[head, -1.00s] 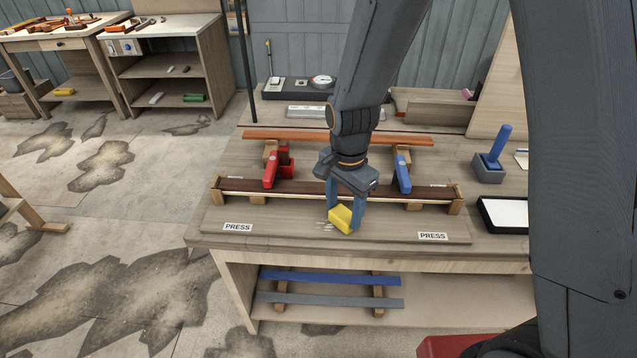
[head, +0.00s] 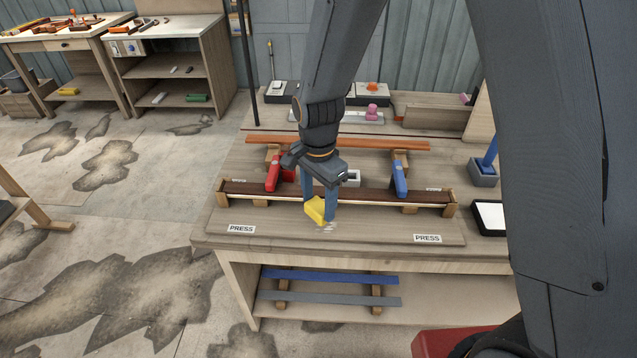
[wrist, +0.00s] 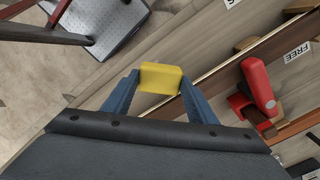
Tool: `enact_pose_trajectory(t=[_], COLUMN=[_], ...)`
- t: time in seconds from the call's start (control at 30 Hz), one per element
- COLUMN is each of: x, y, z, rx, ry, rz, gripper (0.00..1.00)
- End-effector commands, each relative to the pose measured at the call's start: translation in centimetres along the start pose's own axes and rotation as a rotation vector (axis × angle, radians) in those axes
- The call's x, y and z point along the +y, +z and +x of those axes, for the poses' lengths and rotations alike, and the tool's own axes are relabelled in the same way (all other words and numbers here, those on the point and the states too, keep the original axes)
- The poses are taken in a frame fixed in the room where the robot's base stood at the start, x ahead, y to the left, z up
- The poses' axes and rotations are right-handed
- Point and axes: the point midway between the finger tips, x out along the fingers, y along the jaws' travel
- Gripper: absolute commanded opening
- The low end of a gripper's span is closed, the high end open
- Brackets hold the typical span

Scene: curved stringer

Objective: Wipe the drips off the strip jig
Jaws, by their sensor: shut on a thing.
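My gripper (head: 320,200) is shut on a yellow block-like wiper (head: 314,208), held low over the front board of the strip jig (head: 345,226). The wiper also shows between my blue fingers in the wrist view (wrist: 160,77). Pale drips (head: 327,227) lie on the board just below and right of the wiper. I cannot tell whether the wiper touches the board. The jig holds a dark strip (head: 350,194) along its length, with a red clamp (head: 273,174) at left and a blue clamp (head: 399,178) at right. Two PRESS labels (head: 241,229) mark the board's front.
An orange-brown strip (head: 345,142) lies behind the clamps. A black-rimmed white tray (head: 489,216) and a grey holder with a blue handle (head: 484,172) stand at right. Blue and grey strips (head: 330,277) rest on the lower shelf. The board's left front is clear.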

Motion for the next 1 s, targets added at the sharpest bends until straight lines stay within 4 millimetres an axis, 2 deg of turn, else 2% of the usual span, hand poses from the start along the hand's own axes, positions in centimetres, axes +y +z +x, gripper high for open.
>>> enact_pose_trajectory(t=[0.03, 0.43, 1.0], x=[0.1, 0.1, 0.1], y=[0.0, -0.2, -0.2], z=[-0.8, -4.1, -4.3], rx=[0.000, 0.000, 0.000], ry=[-0.001, 0.000, 0.000], rz=[0.001, 0.004, 0.005], gripper=[0.34, 0.34, 0.34])
